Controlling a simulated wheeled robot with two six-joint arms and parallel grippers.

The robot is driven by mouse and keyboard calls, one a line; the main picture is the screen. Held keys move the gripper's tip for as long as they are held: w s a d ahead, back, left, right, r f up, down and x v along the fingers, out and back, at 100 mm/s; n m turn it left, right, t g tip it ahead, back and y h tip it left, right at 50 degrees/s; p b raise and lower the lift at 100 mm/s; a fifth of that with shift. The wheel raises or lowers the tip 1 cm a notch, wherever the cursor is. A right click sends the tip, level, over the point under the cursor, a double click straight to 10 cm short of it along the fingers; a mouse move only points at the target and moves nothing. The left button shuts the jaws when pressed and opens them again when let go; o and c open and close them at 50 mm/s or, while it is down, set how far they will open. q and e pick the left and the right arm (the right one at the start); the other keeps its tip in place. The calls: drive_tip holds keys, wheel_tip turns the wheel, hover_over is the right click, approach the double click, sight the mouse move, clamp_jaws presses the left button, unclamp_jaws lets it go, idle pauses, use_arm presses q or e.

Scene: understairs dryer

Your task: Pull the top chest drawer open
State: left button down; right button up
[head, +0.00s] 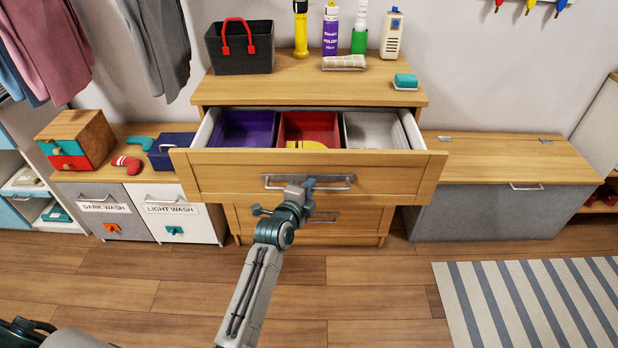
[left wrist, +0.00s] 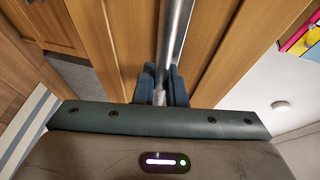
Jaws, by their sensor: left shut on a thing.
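The top chest drawer (head: 210,172) stands pulled out from the wooden chest (head: 300,88). Its inside shows a purple compartment (head: 243,128), a red compartment (head: 310,128) with a yellow thing in it, and a pale grey compartment (head: 375,130). My left gripper (head: 307,186) is at the drawer's front, shut on the metal bar handle (head: 340,181). In the left wrist view the handle (left wrist: 178,30) runs between the two dark fingers (left wrist: 161,85). My right gripper is not seen in either view.
A lower drawer (head: 360,217) with its own handle is shut. A black basket, bottles and a sponge stand on the chest top. Laundry bins (head: 170,213) stand left, a grey bench (head: 490,205) right. A striped rug (head: 530,300) lies on the floor at right.

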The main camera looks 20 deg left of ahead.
use_arm(q)
drive_tip(key=shift+s, duration=0.2)
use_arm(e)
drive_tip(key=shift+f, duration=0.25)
use_arm(q)
drive_tip(key=c, duration=1.5)
unclamp_jaws()
drive_tip(key=shift+d, duration=0.1)
